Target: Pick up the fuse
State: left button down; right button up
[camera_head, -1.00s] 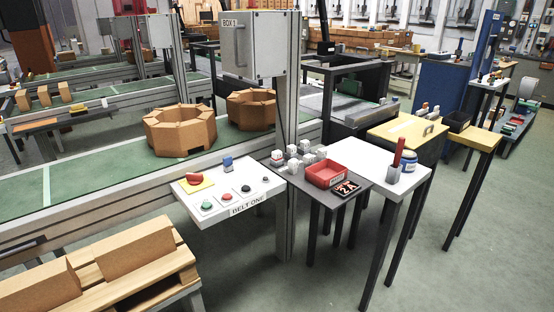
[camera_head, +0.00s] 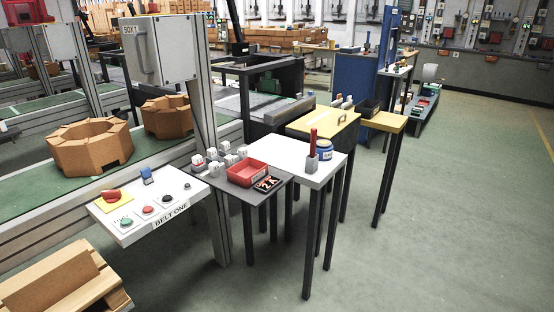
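Several small white block-shaped pieces (camera_head: 228,160) stand on a small dark grey table (camera_head: 247,190). They may be fuses, but they are too small to tell. A red open tray (camera_head: 247,173) sits to their right on the same table. A black plate marked "2 A" in red (camera_head: 267,184) lies in front of the tray at the table's edge. Neither of my grippers is in view.
A white panel marked "BELT ONE" (camera_head: 187,207) with buttons stands left of the grey table. A white table (camera_head: 284,154) with a red-handled tool (camera_head: 312,147) and blue jar (camera_head: 325,149) adjoins on the right. Green floor (camera_head: 440,220) at right is clear.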

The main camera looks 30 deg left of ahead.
aim_at(196, 160)
jog(key=z, duration=0.3)
jog(key=i, duration=1.95)
jog(key=u, duration=2.7)
